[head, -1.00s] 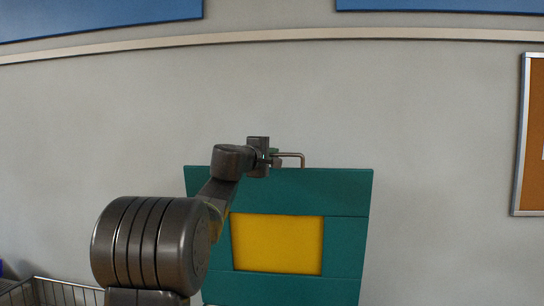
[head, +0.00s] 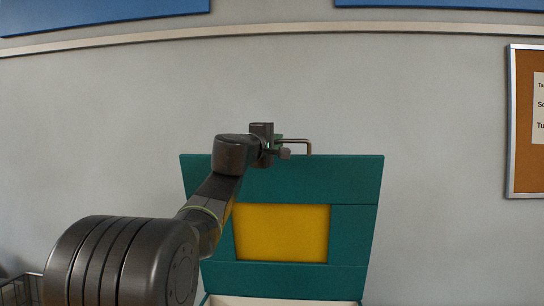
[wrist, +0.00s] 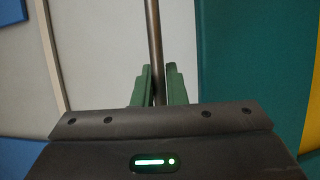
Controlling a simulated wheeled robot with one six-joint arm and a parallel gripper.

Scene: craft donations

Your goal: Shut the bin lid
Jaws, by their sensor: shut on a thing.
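The bin lid (head: 350,220) is a teal panel with a yellow rectangle in its middle. It stands raised, facing me, in the head view; its teal and yellow face also shows at the right of the wrist view (wrist: 240,60). A thin metal handle (head: 298,141) sticks up at the lid's top edge. My gripper (head: 281,147) is at the handle's left part. In the wrist view the green fingers (wrist: 158,88) are shut on the handle bar (wrist: 154,40). A pale strip of the bin's rim (head: 285,301) shows below the lid.
A grey wall (head: 430,110) stands behind the lid. A cork board (head: 522,150) hangs at the right and blue panels (head: 110,12) run along the top. A wire basket (head: 25,290) is at the lower left.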

